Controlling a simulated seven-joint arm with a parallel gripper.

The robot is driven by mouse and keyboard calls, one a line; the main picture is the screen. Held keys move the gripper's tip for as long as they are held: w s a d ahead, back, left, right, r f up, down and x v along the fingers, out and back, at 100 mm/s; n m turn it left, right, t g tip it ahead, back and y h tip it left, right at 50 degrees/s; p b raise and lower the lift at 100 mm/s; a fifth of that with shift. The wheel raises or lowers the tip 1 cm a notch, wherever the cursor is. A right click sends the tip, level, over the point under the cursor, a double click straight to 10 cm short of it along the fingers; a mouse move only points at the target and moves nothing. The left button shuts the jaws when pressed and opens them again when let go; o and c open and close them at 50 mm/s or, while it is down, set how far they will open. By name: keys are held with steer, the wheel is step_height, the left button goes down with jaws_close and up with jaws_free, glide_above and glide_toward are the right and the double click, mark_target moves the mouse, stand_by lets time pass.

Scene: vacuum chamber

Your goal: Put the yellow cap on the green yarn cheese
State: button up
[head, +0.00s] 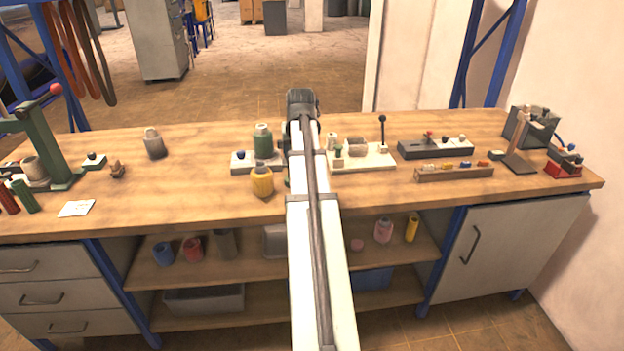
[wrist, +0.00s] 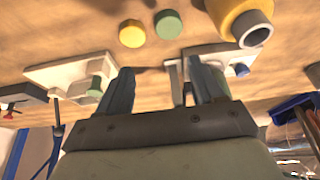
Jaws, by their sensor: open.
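The green yarn cheese (head: 263,142) stands upright on a white base (head: 242,168) left of my arm in the head view; I cannot pick it out in the wrist view. In the wrist view a round yellow disc, which looks like the yellow cap (wrist: 132,33), lies flat on the wooden bench, beside a similar green disc (wrist: 168,24). My arm hides the yellow disc in the head view. My gripper (wrist: 165,80) is open, with its two fingers apart and nothing seen held between them. The yellow disc lies beyond the fingertips, apart from them.
A yellow yarn package (head: 262,182) stands in front of the white base, near the discs. A pale fixture with an upright lever (head: 382,132) is right of my arm. A grey package (head: 154,143) stands left. Bare bench (head: 200,195) lies at front left.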

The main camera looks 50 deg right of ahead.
steer(key=shift+m+h, duration=0.3)
steer(key=shift+m, duration=0.6)
steer(key=shift+s+d+f, duration=0.1)
steer(key=shift+d+f, duration=1)
steer(key=shift+f, duration=1.1)
steer(key=shift+d+f, duration=1.15)
steer(key=shift+f, duration=1.05)
steer(key=shift+s+d+f, duration=0.1)
steer(key=shift+d+f, duration=1)
steer(key=shift+f, duration=1.1)
steer(key=shift+c, duration=0.4)
steer(key=shift+g, duration=0.3)
steer(key=c, duration=0.7)
steer(key=shift+r, duration=0.1)
step_height(320, 180, up, 10)
